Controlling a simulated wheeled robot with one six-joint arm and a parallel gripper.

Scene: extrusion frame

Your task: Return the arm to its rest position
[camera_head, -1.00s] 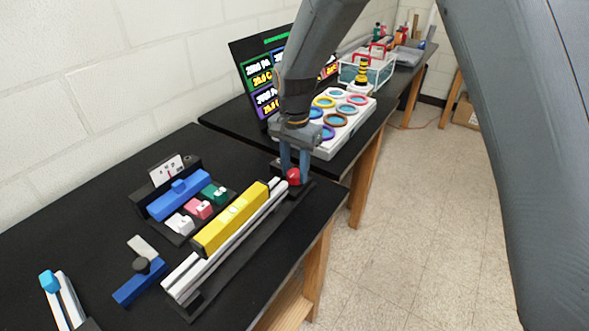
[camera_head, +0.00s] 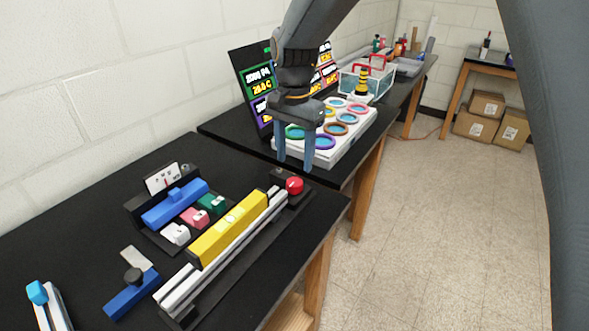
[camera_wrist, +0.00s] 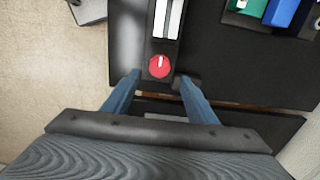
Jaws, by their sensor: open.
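My gripper (camera_head: 294,163) is open and empty. In the head view it hangs above the back end of the near black table, with its blue fingers pointing down. The red knob (camera_head: 294,185) sits below and just in front of the fingers, at the end of the extrusion frame (camera_head: 225,250). In the wrist view the red knob (camera_wrist: 159,66) lies ahead of the two spread fingertips, apart from them. A yellow bar (camera_head: 228,228) lies along the pale extrusion.
A holder with a blue bar (camera_head: 174,204) and white, pink and green blocks stands left of the frame. A tray with coloured rings (camera_head: 338,140) and a screen (camera_head: 258,85) stand behind the gripper. A blue tool (camera_head: 130,300) lies in front. Open floor (camera_head: 420,230) is at right.

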